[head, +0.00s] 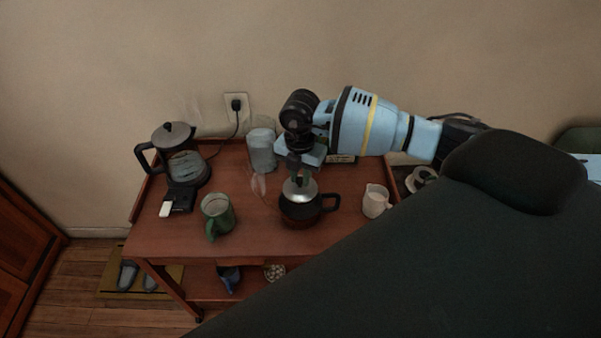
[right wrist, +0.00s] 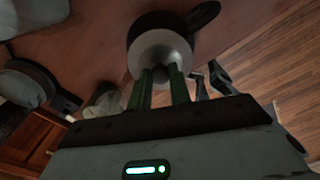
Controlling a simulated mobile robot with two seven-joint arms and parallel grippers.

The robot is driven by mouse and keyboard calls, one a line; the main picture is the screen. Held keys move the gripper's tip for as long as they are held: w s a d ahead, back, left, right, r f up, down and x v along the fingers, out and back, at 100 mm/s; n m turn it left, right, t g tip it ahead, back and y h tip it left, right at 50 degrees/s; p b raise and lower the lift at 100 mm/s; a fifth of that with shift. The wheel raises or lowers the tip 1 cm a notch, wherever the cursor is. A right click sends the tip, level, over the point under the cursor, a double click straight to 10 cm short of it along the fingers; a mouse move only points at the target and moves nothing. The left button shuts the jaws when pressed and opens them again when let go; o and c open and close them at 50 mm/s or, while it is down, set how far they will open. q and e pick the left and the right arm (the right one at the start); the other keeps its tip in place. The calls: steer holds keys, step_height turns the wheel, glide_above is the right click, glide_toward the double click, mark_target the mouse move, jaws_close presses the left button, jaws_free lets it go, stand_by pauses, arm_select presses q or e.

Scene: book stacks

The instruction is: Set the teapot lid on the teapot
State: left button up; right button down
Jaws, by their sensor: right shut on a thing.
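The teapot (head: 301,212) is dark with a black handle on its right and stands on the wooden cart. The silver lid (head: 298,190) with a dark knob is at the teapot's mouth, roughly level; I cannot tell whether it rests on the rim or is just above it. My right gripper (head: 299,177) comes down from above, shut on the lid's knob. In the right wrist view the green fingers pinch the knob, with the round lid (right wrist: 162,48) beyond them and part of the dark teapot (right wrist: 204,15) behind it. My left gripper is not in view.
Clear cart top lies in front of the teapot.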

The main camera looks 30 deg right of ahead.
steer(key=shift+f, duration=0.1)
stand_by(0.4)
steer(key=shift+f, duration=0.3)
steer(key=c, duration=0.6)
jaws_free()
steer(key=shift+c, duration=0.2)
